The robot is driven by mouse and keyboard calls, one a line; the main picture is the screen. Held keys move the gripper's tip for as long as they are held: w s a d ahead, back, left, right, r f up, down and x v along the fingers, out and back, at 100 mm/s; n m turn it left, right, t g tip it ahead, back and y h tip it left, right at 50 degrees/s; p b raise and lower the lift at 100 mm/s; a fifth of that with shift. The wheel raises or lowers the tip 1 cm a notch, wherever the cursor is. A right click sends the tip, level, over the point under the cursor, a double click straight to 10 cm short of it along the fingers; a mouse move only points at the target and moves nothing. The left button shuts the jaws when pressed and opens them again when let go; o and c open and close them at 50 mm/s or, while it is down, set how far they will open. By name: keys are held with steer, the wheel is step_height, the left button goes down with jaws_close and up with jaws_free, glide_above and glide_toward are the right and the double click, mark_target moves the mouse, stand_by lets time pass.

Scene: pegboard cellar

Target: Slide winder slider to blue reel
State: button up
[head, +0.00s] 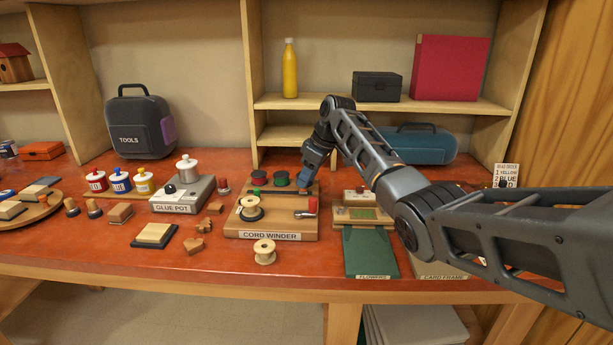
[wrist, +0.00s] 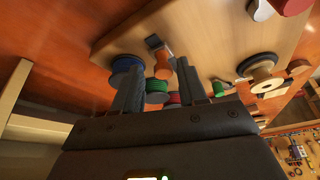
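The cord winder (head: 272,225) is a wooden block on the bench. Its red reel (head: 259,177) and green reel (head: 281,178) stand along the back. The blue reel (wrist: 127,64) shows in the wrist view, beside the green reel (wrist: 157,92); my gripper hides it in the head view. The winder slider (wrist: 163,66), an orange-brown knob by a small grey piece, is close to the blue reel; exact alignment is unclear. My gripper (wrist: 160,66) is over the winder's back right, its fingers apart on either side of the knob. It also shows in the head view (head: 308,184).
A wooden spool (head: 250,208) and a red-handled crank (head: 312,206) stand on the winder's front part. Another spool (head: 264,251) is in front. The glue pot stand (head: 184,196) is to the left, a green flowers board (head: 370,252) to the right. A blue case (head: 420,145) is behind my arm.

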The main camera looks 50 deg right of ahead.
steer(key=shift+o, duration=0.3)
steer(key=shift+r, duration=0.15)
steer(key=b+v, duration=0.1)
steer(key=v, duration=0.6)
steer(key=shift+r, duration=0.2)
steer(key=shift+s, duration=0.15)
